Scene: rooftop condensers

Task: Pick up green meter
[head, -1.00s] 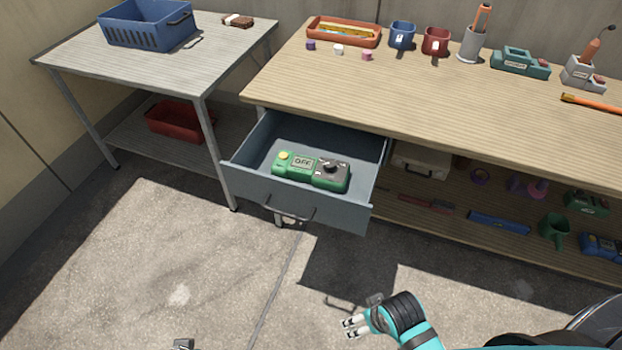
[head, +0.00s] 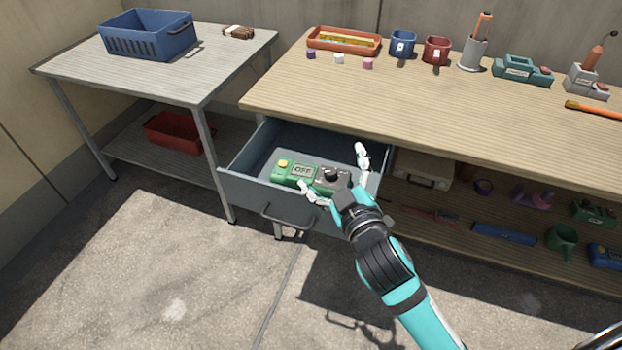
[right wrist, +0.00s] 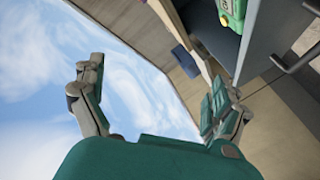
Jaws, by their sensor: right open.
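The green meter (head: 295,174) lies in the open grey-blue drawer (head: 258,192). It has a yellow button, an "OFF" label and a dark dial, and my right gripper hides part of its right end. My right gripper (head: 334,170) is open and empty over the drawer's right part, at the meter's dial end. In the right wrist view the meter (right wrist: 232,12) shows at the upper right, outside the gap between the spread fingers (right wrist: 155,95). I cannot tell whether a finger touches it.
The drawer sits under a wooden bench (head: 420,105) holding mugs, a tray and a teal device (head: 520,70). The lower shelf holds several items, including a green device (head: 593,212). A side table (head: 90,75) with a blue basket (head: 148,36) stands left. The floor in front is clear.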

